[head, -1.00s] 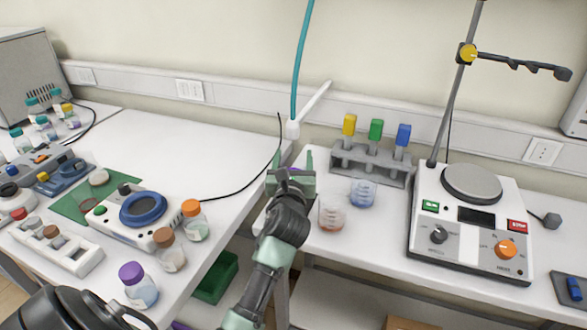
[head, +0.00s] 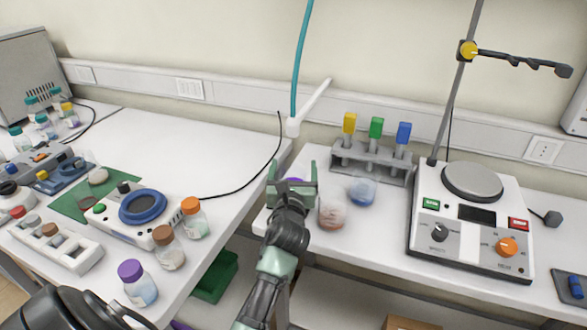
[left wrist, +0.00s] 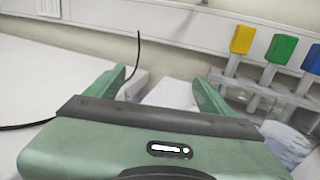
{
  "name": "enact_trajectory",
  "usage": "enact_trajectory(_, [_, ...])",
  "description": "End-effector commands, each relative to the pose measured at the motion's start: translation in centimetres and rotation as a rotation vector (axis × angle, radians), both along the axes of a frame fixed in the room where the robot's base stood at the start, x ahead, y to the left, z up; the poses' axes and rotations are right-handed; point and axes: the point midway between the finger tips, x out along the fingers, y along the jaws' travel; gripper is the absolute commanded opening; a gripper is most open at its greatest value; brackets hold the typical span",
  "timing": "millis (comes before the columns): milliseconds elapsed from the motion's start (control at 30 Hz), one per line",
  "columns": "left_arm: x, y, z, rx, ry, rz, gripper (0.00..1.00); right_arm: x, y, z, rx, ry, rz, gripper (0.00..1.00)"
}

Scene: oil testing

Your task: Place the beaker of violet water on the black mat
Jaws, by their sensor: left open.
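My left gripper (head: 292,172) is open, over the left end of the right-hand bench. A small patch of violet (head: 295,180) shows behind and between its fingers; this may be the beaker of violet water, mostly hidden by the gripper. In the left wrist view the open fingers (left wrist: 158,80) have nothing between them but bench and wall behind, and no violet shows. A dark flat pad (head: 564,297) lies at the far right edge with a blue item on it; I cannot tell whether it is the black mat. My right gripper is not in view.
A beaker of reddish liquid (head: 332,213) stands close right of the gripper, with a blue-liquid beaker (head: 362,190) behind it. A grey rack (head: 372,165) and a hotplate stirrer (head: 471,225) with a stand follow. A gap separates this bench from the left bench (head: 190,150).

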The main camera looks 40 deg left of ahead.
Motion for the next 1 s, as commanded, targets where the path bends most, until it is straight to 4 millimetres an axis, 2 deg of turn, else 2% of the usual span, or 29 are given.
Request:
enact_trajectory(100, [0.0,0.0,0.4,-0.001,-0.002,0.0,0.82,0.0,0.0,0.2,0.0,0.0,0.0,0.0])
enact_trajectory(233, [-1.3,-0.8,0.1,0.001,0.001,-0.001,0.82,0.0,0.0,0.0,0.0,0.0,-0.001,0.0])
enact_trajectory(500, [-6.3,-3.9,0.0,-0.001,0.002,-0.001,0.82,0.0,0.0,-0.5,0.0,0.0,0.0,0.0])
enact_trajectory(700, [-9.1,-5.6,0.1,-0.001,0.002,0.0,0.82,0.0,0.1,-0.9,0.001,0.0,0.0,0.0])
enact_trajectory(1000, [-10.3,-6.3,0.3,0.001,-0.001,0.001,0.82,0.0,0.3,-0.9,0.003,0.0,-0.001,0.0])
